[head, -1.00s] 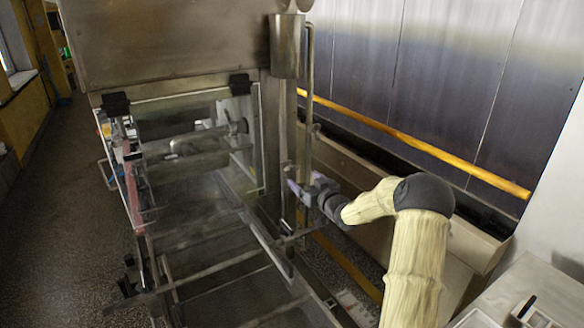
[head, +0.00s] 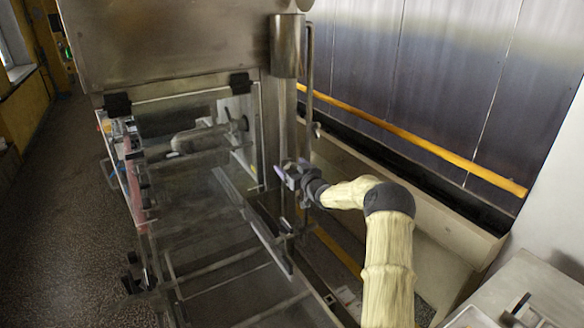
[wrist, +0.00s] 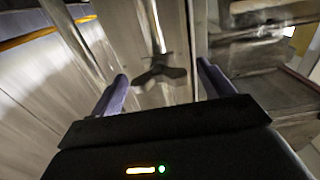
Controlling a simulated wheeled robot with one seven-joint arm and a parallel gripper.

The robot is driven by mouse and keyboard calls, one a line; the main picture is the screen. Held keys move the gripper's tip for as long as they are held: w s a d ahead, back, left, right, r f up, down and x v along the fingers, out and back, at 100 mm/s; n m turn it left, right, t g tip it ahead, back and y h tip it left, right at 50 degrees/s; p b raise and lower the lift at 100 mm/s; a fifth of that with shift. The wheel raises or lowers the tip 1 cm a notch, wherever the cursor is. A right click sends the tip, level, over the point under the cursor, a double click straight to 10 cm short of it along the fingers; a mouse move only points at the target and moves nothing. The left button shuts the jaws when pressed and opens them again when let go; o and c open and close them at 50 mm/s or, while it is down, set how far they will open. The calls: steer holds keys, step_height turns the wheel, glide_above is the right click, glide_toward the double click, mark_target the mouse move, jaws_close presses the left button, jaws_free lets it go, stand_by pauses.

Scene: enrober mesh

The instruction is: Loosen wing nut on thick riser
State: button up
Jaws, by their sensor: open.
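My gripper (wrist: 162,71) is open in the wrist view, with one purple finger on each side of a dark wing nut (wrist: 160,76). The wing nut has spread lobes and lies between the fingertips, with a gap on both sides; how deep it sits between them I cannot tell. A bright upright riser (wrist: 153,22) runs behind and above it. In the head view my gripper (head: 288,172) is at the uprights on the right side of the machine. The wing nut is too small or hidden to make out there.
The machine's open frame with its rails (head: 240,212) lies left of my gripper. A steel cylinder (head: 286,45) and a thin pipe (head: 309,80) stand above it. A yellow rail (head: 420,145) runs along the wall behind. A grey counter (head: 535,285) is at the lower right.

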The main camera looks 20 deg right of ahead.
steer(key=shift+c, duration=0.4)
steer(key=c, duration=0.9)
